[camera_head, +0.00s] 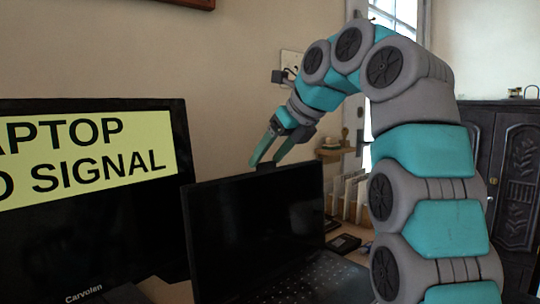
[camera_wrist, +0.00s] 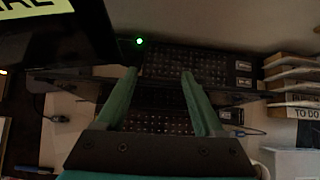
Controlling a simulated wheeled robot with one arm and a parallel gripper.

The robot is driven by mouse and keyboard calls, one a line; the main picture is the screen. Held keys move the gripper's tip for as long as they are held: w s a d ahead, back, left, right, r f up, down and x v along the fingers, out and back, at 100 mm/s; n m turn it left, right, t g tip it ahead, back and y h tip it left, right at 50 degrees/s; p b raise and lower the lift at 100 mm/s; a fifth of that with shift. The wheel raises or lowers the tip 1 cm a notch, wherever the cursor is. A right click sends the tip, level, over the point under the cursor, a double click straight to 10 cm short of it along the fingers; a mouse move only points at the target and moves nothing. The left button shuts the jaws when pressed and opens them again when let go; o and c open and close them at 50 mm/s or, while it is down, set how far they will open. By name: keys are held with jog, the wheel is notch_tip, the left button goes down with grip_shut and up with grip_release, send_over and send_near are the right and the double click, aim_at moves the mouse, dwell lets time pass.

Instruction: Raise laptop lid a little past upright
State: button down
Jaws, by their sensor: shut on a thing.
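The open laptop's black lid (camera_head: 255,225) stands roughly upright in the head view, its dark screen facing the camera. I cannot tell its exact angle. The laptop's keyboard base (camera_head: 325,278) lies in front, partly hidden by my arm. My gripper (camera_head: 267,158) reaches down from above to the lid's top edge near the middle and is shut on it.
A monitor (camera_head: 90,240) with a yellow "LAPTOP NO SIGNAL" banner stands close to the lid's left. Paper trays (camera_wrist: 290,88) with a "TO DO" label are at the right in the wrist view. A dark carved cabinet (camera_head: 520,170) stands behind my arm.

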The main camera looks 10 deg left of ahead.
jog(key=shift+r, duration=0.1)
grip_release()
dwell(0.4)
